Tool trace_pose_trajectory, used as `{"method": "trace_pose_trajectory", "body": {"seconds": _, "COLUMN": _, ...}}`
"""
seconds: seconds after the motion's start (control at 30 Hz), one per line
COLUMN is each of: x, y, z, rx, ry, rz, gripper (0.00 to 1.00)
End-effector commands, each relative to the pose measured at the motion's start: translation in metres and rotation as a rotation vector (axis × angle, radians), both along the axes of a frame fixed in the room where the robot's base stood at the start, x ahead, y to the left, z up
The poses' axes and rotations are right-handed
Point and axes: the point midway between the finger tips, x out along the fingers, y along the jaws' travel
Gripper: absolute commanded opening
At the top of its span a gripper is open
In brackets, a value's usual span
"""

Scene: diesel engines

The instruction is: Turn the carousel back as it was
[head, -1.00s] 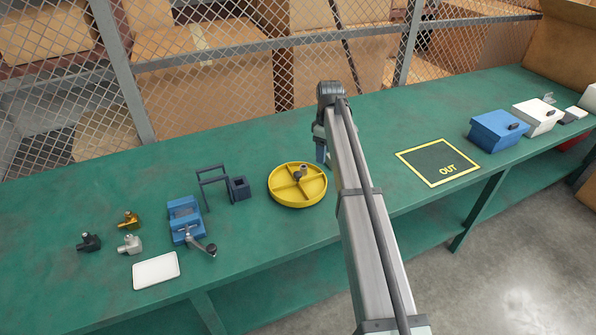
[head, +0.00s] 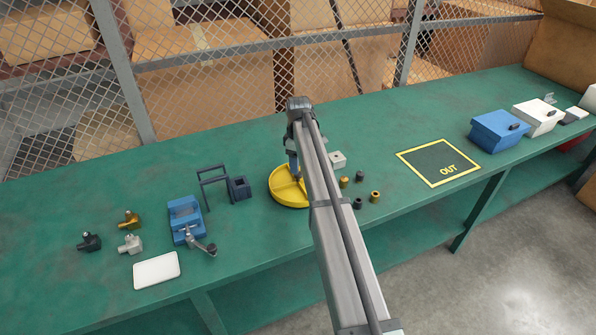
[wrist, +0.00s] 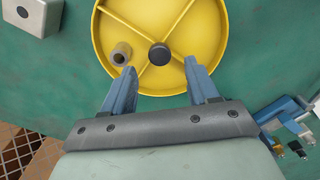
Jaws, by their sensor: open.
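The carousel is a round yellow tray (head: 281,196) on the green bench, divided by crossing walls into compartments. In the head view my arm covers its right part. In the wrist view the carousel (wrist: 203,22) has a dark round knob (wrist: 159,56) at its centre. A small grey cylindrical part (wrist: 121,54) stands in a compartment left of the knob. My gripper (wrist: 163,72) is open, its two blue fingers apart over the near part of the carousel, one on each side of the knob and just short of it. I cannot tell whether the fingers touch anything.
A pale block (head: 338,159) and several small dark and brass cylinders (head: 375,196) stand right of my arm. A blue vise (head: 186,220) and a dark frame (head: 213,180) are left of the carousel. The OUT square (head: 438,163) lies empty farther right.

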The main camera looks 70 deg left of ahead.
Motion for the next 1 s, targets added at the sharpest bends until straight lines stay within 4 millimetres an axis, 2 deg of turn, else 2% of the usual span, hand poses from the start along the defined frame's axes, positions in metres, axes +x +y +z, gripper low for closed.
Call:
{"method": "trace_pose_trajectory", "body": {"seconds": 0.1, "x": 0.0, "y": -0.001, "z": -0.019, "rx": -0.002, "ry": 0.001, "rz": 0.0, "gripper": 0.59}}
{"method": "trace_pose_trajectory", "body": {"seconds": 0.3, "x": 0.0, "y": 0.0, "z": -0.038, "rx": -0.001, "ry": 0.001, "rz": 0.0, "gripper": 0.59}}
{"method": "trace_pose_trajectory", "body": {"seconds": 0.73, "x": 0.0, "y": 0.0, "z": -0.045, "rx": 0.0, "ry": 0.0, "rz": 0.0, "gripper": 0.59}}
{"method": "trace_pose_trajectory", "body": {"seconds": 1.0, "x": 0.0, "y": 0.0, "z": -0.045, "rx": 0.0, "ry": 0.0, "rz": 0.0, "gripper": 0.34}}
